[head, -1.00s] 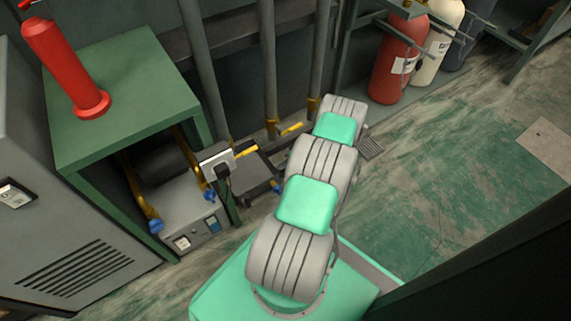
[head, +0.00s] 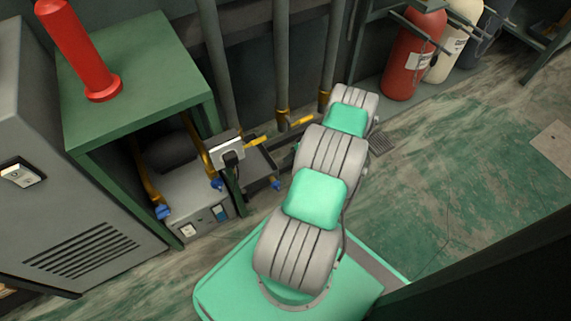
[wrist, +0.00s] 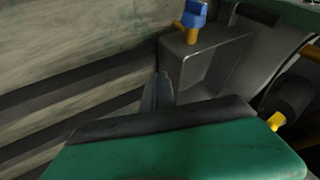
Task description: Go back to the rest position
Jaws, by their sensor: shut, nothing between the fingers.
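My gripper (wrist: 158,84) shows in the wrist view as two thin grey fingers, close together and empty. They point at a grey box (wrist: 202,50) with a blue valve (wrist: 194,14) on an orange fitting. I cannot tell whether they touch it. In the head view my grey and mint arm rises from my mint base and bends away toward the wall pipes. I cannot make out my gripper there.
A green stand (head: 140,62) with a red cylinder (head: 80,52) on top is left of my arm. A grey unit (head: 190,190) sits inside it. A grey cabinet (head: 60,200) stands at the left. Red (head: 412,55) and cream (head: 452,40) cylinders stand at the back right. Floor on the right is clear.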

